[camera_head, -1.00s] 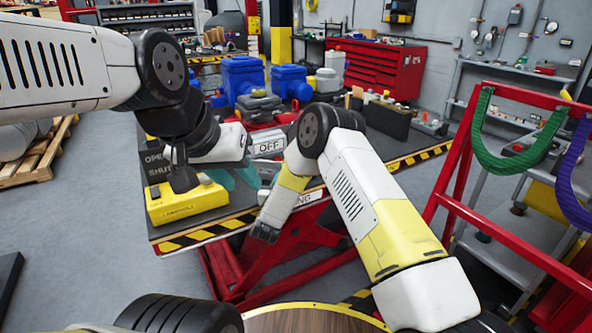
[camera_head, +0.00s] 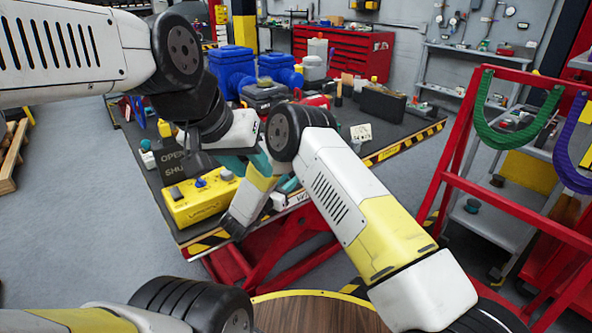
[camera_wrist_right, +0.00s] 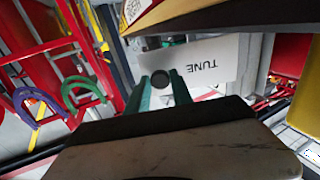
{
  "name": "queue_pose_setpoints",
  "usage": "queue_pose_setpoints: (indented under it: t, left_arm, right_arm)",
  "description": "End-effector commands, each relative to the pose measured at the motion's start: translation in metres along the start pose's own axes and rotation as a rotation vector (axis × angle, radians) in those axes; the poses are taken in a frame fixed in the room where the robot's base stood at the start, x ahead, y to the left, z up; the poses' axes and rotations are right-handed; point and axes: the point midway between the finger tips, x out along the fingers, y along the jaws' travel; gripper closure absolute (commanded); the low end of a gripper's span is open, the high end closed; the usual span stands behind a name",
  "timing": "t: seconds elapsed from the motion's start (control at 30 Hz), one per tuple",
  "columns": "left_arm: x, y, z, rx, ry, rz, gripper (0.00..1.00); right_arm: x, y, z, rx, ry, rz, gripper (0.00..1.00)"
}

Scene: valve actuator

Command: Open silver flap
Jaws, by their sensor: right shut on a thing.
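A pale grey flap marked "TUNE" (camera_wrist_right: 207,66), upside down in the right wrist view, fills the space ahead of my right gripper (camera_wrist_right: 162,80). The gripper's teal fingers stand on either side of a dark round knob (camera_wrist_right: 160,80) at the flap's edge and are shut on it. In the head view my right arm's folded links hide most of the flap. My left gripper (camera_head: 238,165) is over the bench beside the right arm. Its teal fingers are partly hidden, so its opening is unclear.
A yellow control box (camera_head: 203,200) with knobs sits at the bench's near left, by an "OPEN/SHUT" panel (camera_head: 176,163). Blue valve housings (camera_head: 232,68) stand farther back. A red frame (camera_head: 470,170) with green and purple slings stands at the right.

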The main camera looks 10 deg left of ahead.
Motion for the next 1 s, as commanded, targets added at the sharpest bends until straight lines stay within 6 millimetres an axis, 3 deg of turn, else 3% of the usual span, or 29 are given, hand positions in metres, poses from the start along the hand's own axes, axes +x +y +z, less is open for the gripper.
queue_pose_setpoints:
  t: [0.37, 0.4, 0.5, 1.0]
  left_arm:
    - [0.0, 0.0, 0.0, 0.0, 0.0, 0.0, 0.64]
    - [0.0, 0.0, 0.0, 0.0, 0.0, 0.0, 0.64]
    - [0.0, 0.0, 0.0, 0.0, 0.0, 0.0, 0.64]
    - [0.0, 0.0, 0.0, 0.0, 0.0, 0.0, 0.64]
  right_arm:
    - [0.0, 0.0002, 0.0002, 0.001, -0.001, 0.002, 1.0]
    - [0.0, 0.0002, 0.0002, 0.001, -0.001, 0.002, 0.69]
    - [0.0, 0.0002, 0.0001, 0.001, 0.0, 0.002, 0.51]
    - [0.0038, 0.0014, -0.0001, 0.001, 0.0, 0.002, 0.51]
